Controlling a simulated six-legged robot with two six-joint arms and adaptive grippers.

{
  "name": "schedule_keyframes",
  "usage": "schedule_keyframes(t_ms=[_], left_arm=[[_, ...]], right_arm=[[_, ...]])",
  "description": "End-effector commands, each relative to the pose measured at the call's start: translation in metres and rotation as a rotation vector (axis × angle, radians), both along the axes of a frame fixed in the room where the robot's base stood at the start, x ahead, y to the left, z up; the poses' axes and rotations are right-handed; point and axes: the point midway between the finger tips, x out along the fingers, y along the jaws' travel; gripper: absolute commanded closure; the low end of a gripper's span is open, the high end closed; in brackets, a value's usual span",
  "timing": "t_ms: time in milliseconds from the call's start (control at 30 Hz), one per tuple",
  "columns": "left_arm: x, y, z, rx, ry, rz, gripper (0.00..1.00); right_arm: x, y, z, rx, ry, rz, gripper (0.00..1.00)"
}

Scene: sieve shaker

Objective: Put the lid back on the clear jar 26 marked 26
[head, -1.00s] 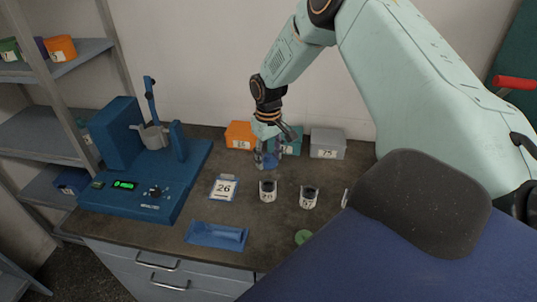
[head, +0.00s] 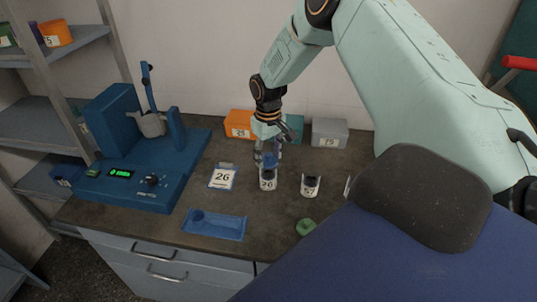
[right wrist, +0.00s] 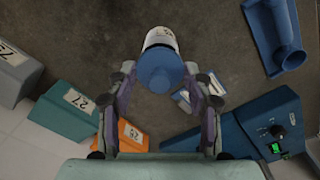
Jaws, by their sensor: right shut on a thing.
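The clear jar 26 (head: 268,181) stands upright on the bench, with a white label reading 26. My right gripper (head: 268,158) is shut on a blue lid (right wrist: 160,72), held at the jar's far side and close to its top in the head view. In the right wrist view the lid sits between the fingertips of my right gripper (right wrist: 160,75) and covers part of the jar (right wrist: 160,38). I cannot tell whether lid and jar touch. A card marked 26 (head: 223,177) lies left of the jar. My left gripper is not in view.
Another labelled jar (head: 310,186) stands to the right, with a green lid (head: 306,227) in front. A blue tray (head: 215,226) lies at the front. The blue shaker (head: 125,150) stands left. Orange (head: 239,124), teal and grey (head: 329,133) boxes line the back.

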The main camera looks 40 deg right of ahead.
Motion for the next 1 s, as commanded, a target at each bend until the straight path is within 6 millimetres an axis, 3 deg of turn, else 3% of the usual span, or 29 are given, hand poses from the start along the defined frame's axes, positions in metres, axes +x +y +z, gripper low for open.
schedule_keyframes(t_ms=[1000], left_arm=[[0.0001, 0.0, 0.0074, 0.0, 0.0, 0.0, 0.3]], right_arm=[[-0.0018, 0.0018, 0.0008, 0.0, 0.001, 0.0, 0.65]])
